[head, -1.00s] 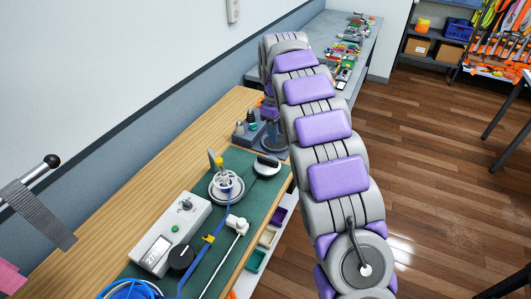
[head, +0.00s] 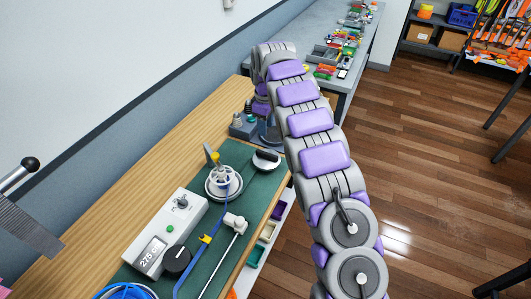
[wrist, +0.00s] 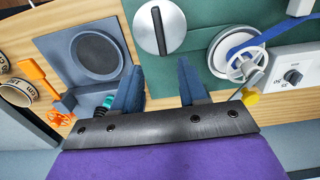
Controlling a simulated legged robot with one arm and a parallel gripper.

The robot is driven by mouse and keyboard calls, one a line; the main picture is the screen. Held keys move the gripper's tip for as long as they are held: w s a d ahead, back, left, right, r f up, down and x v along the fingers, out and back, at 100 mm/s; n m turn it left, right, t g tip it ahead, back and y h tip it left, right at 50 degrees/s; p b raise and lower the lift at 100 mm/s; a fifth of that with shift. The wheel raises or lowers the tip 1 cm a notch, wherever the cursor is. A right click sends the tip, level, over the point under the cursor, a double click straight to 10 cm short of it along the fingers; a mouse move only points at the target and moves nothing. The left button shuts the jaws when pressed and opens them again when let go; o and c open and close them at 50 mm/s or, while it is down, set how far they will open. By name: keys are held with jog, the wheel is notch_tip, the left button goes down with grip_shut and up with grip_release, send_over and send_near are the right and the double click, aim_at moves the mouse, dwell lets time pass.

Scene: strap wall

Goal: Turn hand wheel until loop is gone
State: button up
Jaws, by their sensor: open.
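The hand wheel (head: 223,183) is a pale round wheel with a yellow knob on the green mat. It also shows at the right of the wrist view (wrist: 240,62), with spokes and the yellow knob beside it. A blue strap (head: 192,265) runs from the wheel through a yellow clip toward the front. I cannot tell whether the strap has a slack loop. My gripper (wrist: 158,68) is open and empty, with the wheel to the right of its fingers. In the head view my arm hides it.
A disc with a black bar handle (wrist: 160,27) lies near the fingertips. A grey stand with a dark round pad (wrist: 97,52) is at the left. A control box (head: 168,235) with display and knob, and a white rod (head: 228,250), flank the strap. Open floor lies right.

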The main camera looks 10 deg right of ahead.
aim_at(266, 152)
notch_tip(266, 152, down, 14)
jog(key=b, duration=0.2)
jog(key=shift+r+b, duration=0.15)
jog(key=shift+b, duration=0.2)
grip_shut()
